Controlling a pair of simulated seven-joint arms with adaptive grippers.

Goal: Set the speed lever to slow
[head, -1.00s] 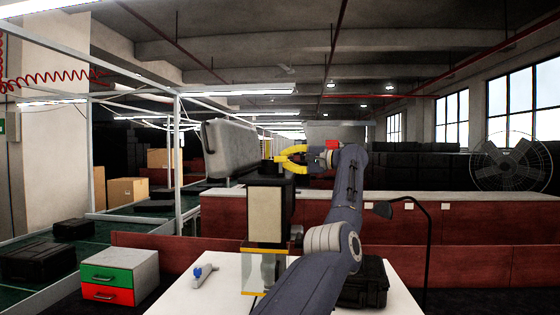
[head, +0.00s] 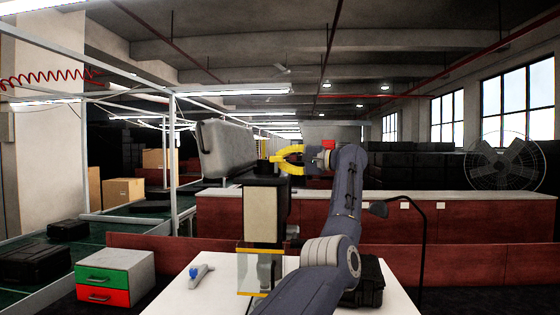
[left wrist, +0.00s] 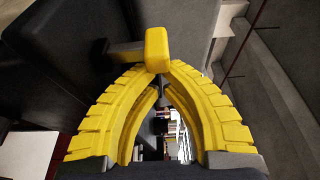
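A control post (head: 262,215) with a cream body and a dark top stands at the front of the white table. In the left wrist view, the speed lever's yellow knob (left wrist: 158,48) sits on a short grey stem (left wrist: 125,50) coming out of a dark housing. My left gripper (head: 283,158) is beside the dark top in the head view. In the left wrist view its yellow fingers (left wrist: 162,72) curve together, with the tips meeting at the knob's lower edge. The knob partly hides the tips, and I cannot tell whether they grip it. My right gripper is not in view.
The white table (head: 175,297) holds a small white-and-blue tool (head: 200,274) and a black case (head: 370,282). A drawer box with green and red fronts (head: 115,280) is at the left. A grey case (head: 226,148) is behind the post. A dark lamp (head: 400,207) is at the right.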

